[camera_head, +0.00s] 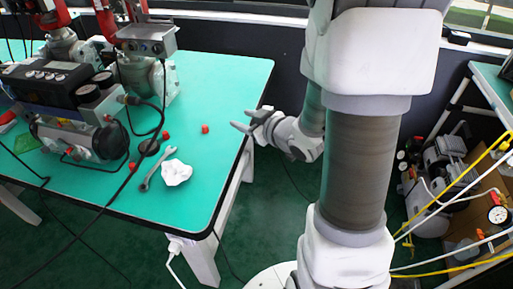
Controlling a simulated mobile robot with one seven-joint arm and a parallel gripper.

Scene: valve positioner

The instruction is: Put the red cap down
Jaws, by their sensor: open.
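Several small red caps lie on the green tabletop (225,90). One red cap (205,129) lies alone nearest my gripper, another red cap (166,135) is further left, and a third small red piece (132,166) is by a black cable. My gripper (242,120) is open at the table's right edge, with its fingers pointing left toward the lone cap. It is apart from that cap, and I see nothing between the fingers. The valve positioner (75,115) stands on the left of the table.
A wrench (158,168) and a crumpled white cloth (176,172) lie near the front of the table. Black cables (122,187) cross the left part. The tabletop's back right is clear. Pumps and yellow hoses (460,190) stand at the right.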

